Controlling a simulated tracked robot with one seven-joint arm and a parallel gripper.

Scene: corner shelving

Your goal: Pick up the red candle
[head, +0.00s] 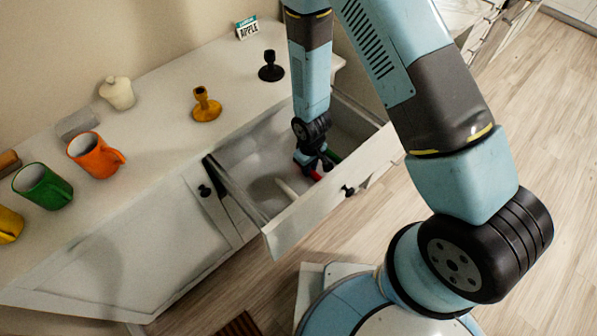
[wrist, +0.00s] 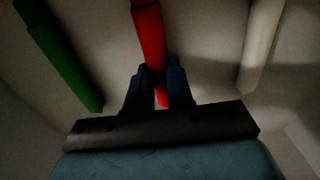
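The red candle (wrist: 149,40) lies in the open drawer. In the wrist view it runs from the top edge down between the two fingers of my gripper (wrist: 160,88). The fingers stand on either side of its narrower end. I cannot tell whether they press on it or leave a small gap. In the head view my gripper (head: 313,163) reaches down into the drawer, and a bit of the red candle (head: 316,175) shows beside it; the rest is hidden.
A green candle (wrist: 62,55) lies left and a white candle (wrist: 260,45) right of the red one in the wrist view. The drawer front (head: 325,200) and walls surround my gripper. Mugs, candle holders and a jar (head: 117,93) stand on the countertop (head: 150,130).

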